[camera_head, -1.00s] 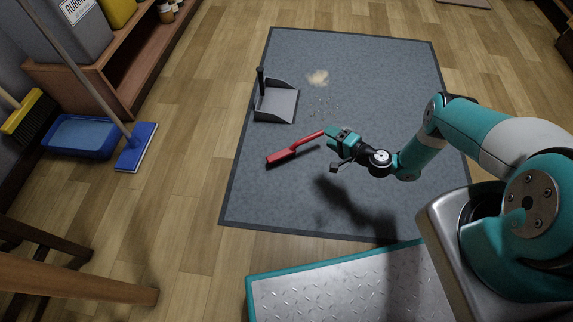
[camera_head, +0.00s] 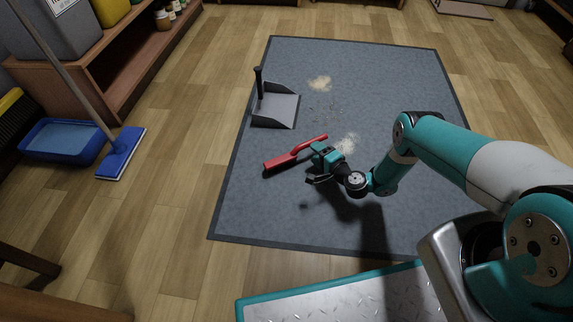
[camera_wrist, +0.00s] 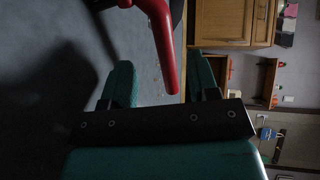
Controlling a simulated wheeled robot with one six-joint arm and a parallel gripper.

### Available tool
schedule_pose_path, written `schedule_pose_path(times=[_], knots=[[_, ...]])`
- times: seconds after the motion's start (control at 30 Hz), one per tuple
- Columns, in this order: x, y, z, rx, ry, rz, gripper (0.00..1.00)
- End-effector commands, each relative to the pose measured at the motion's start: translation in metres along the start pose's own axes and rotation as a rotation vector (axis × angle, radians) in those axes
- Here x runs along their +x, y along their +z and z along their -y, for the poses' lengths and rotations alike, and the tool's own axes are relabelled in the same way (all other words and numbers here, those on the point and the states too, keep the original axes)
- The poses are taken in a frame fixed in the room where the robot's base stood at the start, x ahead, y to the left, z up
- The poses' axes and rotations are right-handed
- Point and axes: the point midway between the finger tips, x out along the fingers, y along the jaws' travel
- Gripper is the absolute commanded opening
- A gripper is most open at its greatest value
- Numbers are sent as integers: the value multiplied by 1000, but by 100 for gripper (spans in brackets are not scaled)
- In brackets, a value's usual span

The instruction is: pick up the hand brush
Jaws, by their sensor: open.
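The red hand brush (camera_head: 283,160) lies on the grey mat, its handle pointing up and to the right. In the wrist view its red handle (camera_wrist: 163,42) comes down from the top, between the two teal fingers and in front of the dark palm bar. My gripper (camera_head: 317,158) is beside the handle, low over the mat in the head view. In the wrist view my gripper (camera_wrist: 161,82) is open, with a gap on both sides of the handle. The brush's bristles are hidden.
A grey dustpan (camera_head: 277,108) with an upright black handle stands on the mat (camera_head: 400,75), behind the brush. Pale dust piles (camera_head: 319,83) lie near it. A blue mop (camera_head: 120,155) and a blue tub (camera_head: 60,140) are at the left, by a wooden shelf (camera_head: 120,75).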

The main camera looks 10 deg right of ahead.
Motion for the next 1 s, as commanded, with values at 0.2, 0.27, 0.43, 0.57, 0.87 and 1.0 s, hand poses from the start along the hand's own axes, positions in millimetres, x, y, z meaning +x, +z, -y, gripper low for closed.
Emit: schedule_pose_path(times=[0.2,0.27,0.43,0.57,0.87,1.0], knots=[[16,1,-2,-1,-1,2,55],[25,1,-1,-2,-3,1,55],[47,1,1,-3,-1,2,55],[56,1,3,-1,0,0,55],[56,0,6,1,1,0,43],[56,0,5,1,1,0,11]])
